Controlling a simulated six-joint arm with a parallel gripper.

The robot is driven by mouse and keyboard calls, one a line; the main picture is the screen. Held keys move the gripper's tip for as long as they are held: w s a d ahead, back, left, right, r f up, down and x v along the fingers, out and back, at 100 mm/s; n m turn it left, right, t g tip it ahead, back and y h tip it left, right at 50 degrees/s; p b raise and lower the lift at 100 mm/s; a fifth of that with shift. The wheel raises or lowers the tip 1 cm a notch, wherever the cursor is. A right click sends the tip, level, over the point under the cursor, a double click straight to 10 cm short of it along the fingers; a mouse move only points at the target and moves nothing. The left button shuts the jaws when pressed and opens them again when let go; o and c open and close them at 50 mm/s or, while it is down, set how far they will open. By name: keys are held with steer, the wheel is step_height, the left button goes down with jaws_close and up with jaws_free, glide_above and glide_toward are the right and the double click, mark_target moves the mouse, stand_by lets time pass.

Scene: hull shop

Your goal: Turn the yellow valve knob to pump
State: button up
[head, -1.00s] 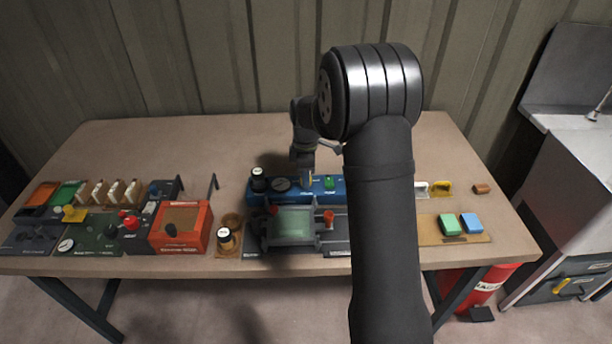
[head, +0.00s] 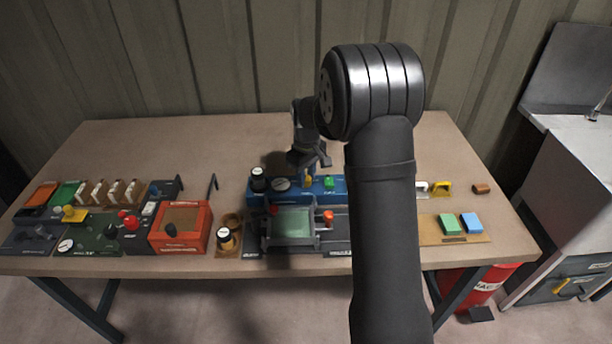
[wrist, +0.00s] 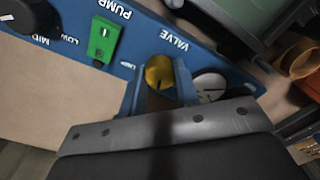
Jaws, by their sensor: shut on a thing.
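The yellow valve knob (wrist: 159,71) sits on a blue panel (wrist: 70,20) beside the word VALVE in the wrist view. My gripper (wrist: 160,88) has one finger on each side of the knob and is shut on it. The fingers cover part of the knob, and its pointer direction cannot be made out. The word PUMP is printed beside a green switch (wrist: 104,39) on the same panel. In the head view my gripper (head: 309,171) points down at the knob (head: 308,181), which is small and partly hidden.
A round dial (wrist: 209,86) is close beside the knob. A black knob (head: 258,179) stands at the panel's left end. My arm hides the panel's right part. The table (head: 200,145) behind is clear.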

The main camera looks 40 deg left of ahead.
mark_target(307, 178)
steer(key=m, duration=0.4)
steer(key=shift+m, duration=0.3)
steer(key=m, duration=0.3)
steer(key=shift+m, duration=0.4)
steer(key=m, duration=0.3)
steer(key=shift+m, duration=1.9)
steer(key=o, duration=1)
steer(key=shift+c, duration=0.2)
steer(key=shift+r, duration=0.15)
step_height(307, 178, up, 17)
steer(key=shift+d, duration=0.25)
